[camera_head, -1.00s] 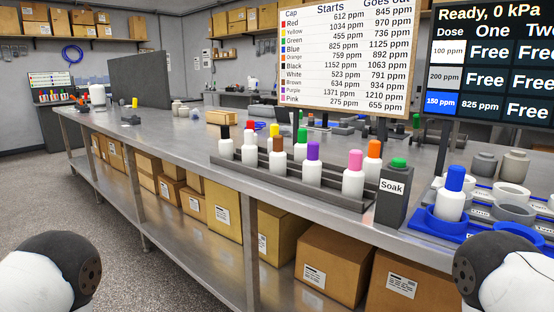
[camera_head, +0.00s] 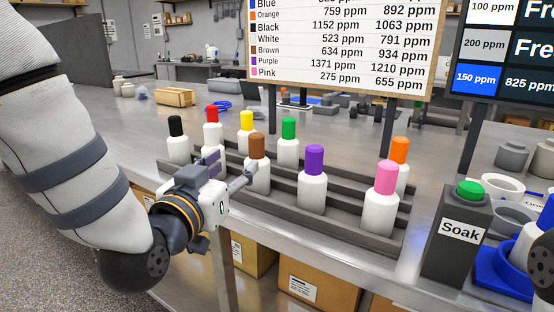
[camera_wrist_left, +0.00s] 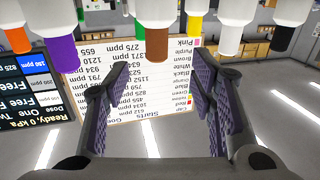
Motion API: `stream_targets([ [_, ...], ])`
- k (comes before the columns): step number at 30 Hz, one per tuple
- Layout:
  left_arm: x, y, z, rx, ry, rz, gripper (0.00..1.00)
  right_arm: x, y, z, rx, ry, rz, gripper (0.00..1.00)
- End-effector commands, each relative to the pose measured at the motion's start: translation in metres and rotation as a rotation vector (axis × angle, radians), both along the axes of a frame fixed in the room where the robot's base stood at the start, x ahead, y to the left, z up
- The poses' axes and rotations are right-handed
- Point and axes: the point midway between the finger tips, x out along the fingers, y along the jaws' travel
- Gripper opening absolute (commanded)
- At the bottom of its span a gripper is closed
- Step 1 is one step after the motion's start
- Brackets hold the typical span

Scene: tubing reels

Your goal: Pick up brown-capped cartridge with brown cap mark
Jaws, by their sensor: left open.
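The brown-capped cartridge (camera_head: 257,178), a white bottle with a brown cap, stands upright in the grey stepped rack (camera_head: 336,232). In the left wrist view, which is upside down, the brown-capped cartridge (camera_wrist_left: 157,12) hangs at the top centre, in line with the gap between the fingers. My left gripper (camera_head: 232,168) is open and empty, pointing at this cartridge from the left. In the left wrist view, the left gripper's padded fingers (camera_wrist_left: 160,78) stand wide apart. My right gripper is not in view.
Black (camera_head: 176,126), red (camera_head: 211,114), yellow (camera_head: 247,120), green (camera_head: 289,128), purple (camera_head: 314,160), pink (camera_head: 386,177) and orange (camera_head: 399,150) capped cartridges share the rack. A Soak box (camera_head: 457,245) with a green button stands right of it. The cap board (camera_head: 345,40) rises behind.

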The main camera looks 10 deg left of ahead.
Motion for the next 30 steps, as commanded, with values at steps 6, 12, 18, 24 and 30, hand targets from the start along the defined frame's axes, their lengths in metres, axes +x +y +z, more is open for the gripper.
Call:
stream_targets([
  [6,0.040,-0.003,0.004,0.000,-0.016,0.001,0.51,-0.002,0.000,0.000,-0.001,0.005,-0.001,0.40],
  [12,0.070,-0.006,0.004,-0.001,-0.012,0.001,0.51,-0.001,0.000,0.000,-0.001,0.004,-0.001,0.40],
  [18,0.107,-0.010,0.002,0.000,-0.013,0.001,0.51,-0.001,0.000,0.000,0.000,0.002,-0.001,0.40],
  [24,0.121,-0.012,0.002,0.000,-0.010,0.001,0.51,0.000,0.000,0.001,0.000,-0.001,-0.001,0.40],
  [30,0.120,-0.011,0.002,0.000,-0.010,0.000,0.33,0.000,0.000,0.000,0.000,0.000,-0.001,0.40],
])
